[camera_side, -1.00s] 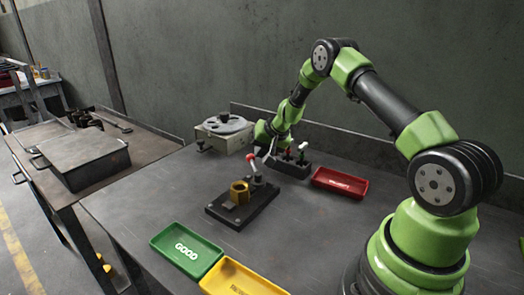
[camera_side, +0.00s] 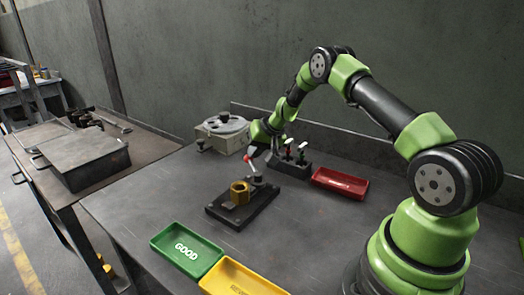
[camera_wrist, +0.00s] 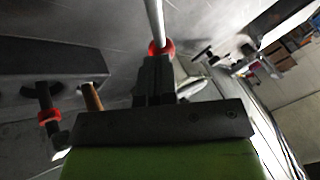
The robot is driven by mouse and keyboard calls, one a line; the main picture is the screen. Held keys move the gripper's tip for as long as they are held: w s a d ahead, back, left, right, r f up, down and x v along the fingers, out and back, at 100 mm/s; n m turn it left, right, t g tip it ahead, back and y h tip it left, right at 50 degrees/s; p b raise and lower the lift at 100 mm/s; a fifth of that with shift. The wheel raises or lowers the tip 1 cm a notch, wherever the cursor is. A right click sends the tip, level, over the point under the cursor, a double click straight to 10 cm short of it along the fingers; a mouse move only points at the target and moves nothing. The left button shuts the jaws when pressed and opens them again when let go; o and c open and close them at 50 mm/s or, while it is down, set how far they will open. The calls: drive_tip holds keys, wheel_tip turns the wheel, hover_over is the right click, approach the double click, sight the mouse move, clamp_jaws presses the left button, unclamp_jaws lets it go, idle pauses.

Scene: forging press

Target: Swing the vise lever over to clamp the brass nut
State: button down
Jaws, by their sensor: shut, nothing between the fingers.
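The vise (camera_side: 243,212) is a dark block on the bench in the side view. The brass nut (camera_side: 240,192) sits upright on it. The vise lever (camera_side: 253,168) stands up at the back right of the vise, leaning slightly left, with a red knob at its top. My gripper (camera_side: 252,153) is shut and empty, right at the knob. In the wrist view the shut fingers (camera_wrist: 157,62) overlap the red knob (camera_wrist: 161,48), and the pale lever rod (camera_wrist: 155,18) runs away beyond it. I cannot tell whether they touch.
A dark rack with upright handled pieces (camera_side: 289,166) stands close right of the lever. A red tray (camera_side: 340,183) lies right of it. A grey device with a round dial (camera_side: 222,130) is behind left. Green (camera_side: 186,250) and yellow (camera_side: 240,280) trays lie in front.

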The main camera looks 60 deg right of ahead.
drive_tip(key=n, duration=0.1)
drive_tip(key=w+a+n+y, duration=0.1)
drive_tip(key=shift+w+a+n+y, duration=0.2)
drive_tip(key=shift+a+n+y, duration=0.1)
drive_tip(key=shift+n, duration=0.1)
drive_tip(key=shift+w+a+f+n+g+y, duration=0.1)
drive_tip(key=shift+w+a+n+g+y, duration=0.2)
drive_tip(key=shift+a+n+g+y, duration=0.45)
drive_tip(key=shift+w+a+n+t, duration=0.15)
drive_tip(key=shift+w+a+n, duration=0.05)
drive_tip(key=shift+a, duration=0.35)
drive_tip(key=shift+w+a+n+t, duration=0.1)
drive_tip(key=shift+w+a+n, duration=0.05)
drive_tip(key=shift+a, duration=0.35)
drive_tip(key=a+n+g+y, duration=0.1)
drive_tip(key=a+n, duration=0.1)
drive_tip(key=shift+n, duration=0.3)
drive_tip(key=shift+s+a+n+g+y, duration=0.1)
drive_tip(key=shift+a+n+g+y, duration=0.15)
drive_tip(key=shift+a+n+g, duration=0.35)
drive_tip(key=shift+s+a+n+g+y, duration=0.15)
drive_tip(key=shift+a+n, duration=0.25)
drive_tip(key=shift+n, duration=0.5)
drive_tip(key=shift+a, duration=0.1)
drive_tip(key=v, duration=1)
drive_tip(key=shift+w+d, duration=0.25)
drive_tip(key=shift+w, duration=0.05)
